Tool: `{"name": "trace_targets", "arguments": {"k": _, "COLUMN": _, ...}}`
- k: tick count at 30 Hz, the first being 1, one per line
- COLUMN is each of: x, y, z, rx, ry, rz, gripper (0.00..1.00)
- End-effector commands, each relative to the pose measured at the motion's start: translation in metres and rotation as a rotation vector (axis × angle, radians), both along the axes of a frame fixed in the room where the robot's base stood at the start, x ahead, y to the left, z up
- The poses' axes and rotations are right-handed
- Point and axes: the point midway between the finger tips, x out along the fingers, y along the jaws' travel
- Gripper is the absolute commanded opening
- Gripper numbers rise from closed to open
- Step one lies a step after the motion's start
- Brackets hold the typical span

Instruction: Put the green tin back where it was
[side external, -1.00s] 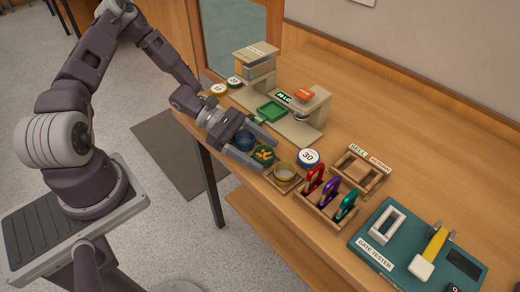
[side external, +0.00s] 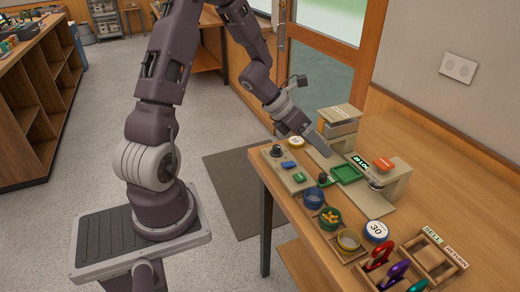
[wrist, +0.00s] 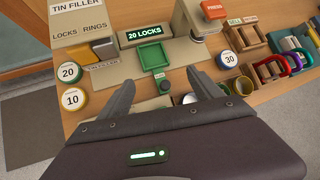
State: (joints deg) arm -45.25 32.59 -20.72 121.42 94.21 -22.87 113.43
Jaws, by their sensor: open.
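The green tin (side external: 330,218), with yellow pieces inside, stands upright near the table's front edge in the side view. It is between a blue tin (side external: 314,198) and a yellow tin (side external: 349,240). My gripper (side external: 324,153) is raised, apart from the green tin, beside the filler's green tray (side external: 347,173). In the wrist view my gripper (wrist: 163,84) has its fingers spread with no tin between them. The green tray (wrist: 153,57) lies just beyond the fingertips. The gripper body hides part of the table's front there, and I cannot clearly make out the green tin.
Lids marked 20 (wrist: 69,73), 10 (wrist: 73,99) and 30 (wrist: 228,60) lie around. A rack of coloured handled tools (side external: 390,265) stands past the yellow tin.

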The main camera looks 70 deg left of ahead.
Motion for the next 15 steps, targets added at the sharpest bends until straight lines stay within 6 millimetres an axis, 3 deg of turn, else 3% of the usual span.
{"name": "trace_targets", "arguments": {"k": 1, "x": 0.006, "y": 0.005, "z": 0.033, "rx": -0.006, "ry": 0.017, "rz": 0.253, "gripper": 0.74}}
{"name": "trace_targets", "arguments": {"k": 3, "x": -0.003, "y": 0.014, "z": 0.081, "rx": -0.123, "ry": 0.008, "rz": 0.716, "gripper": 0.74}}
{"name": "trace_targets", "arguments": {"k": 5, "x": -0.03, "y": 0.012, "z": 0.121, "rx": -0.314, "ry": -0.033, "rz": 1.114, "gripper": 0.74}}
{"name": "trace_targets", "arguments": {"k": 7, "x": -0.077, "y": -0.003, "z": 0.153, "rx": -0.637, "ry": -0.067, "rz": 1.543, "gripper": 0.74}}
{"name": "trace_targets", "arguments": {"k": 9, "x": -0.13, "y": -0.029, "z": 0.167, "rx": -1.0, "ry": -0.031, "rz": 1.897, "gripper": 0.74}}
{"name": "trace_targets", "arguments": {"k": 12, "x": -0.193, "y": -0.074, "z": 0.168, "rx": -1.417, "ry": 0.148, "rz": 2.257, "gripper": 0.74}}
{"name": "trace_targets", "arguments": {"k": 15, "x": -0.233, "y": -0.108, "z": 0.166, "rx": -1.631, "ry": 0.353, "rz": 2.472, "gripper": 0.74}}
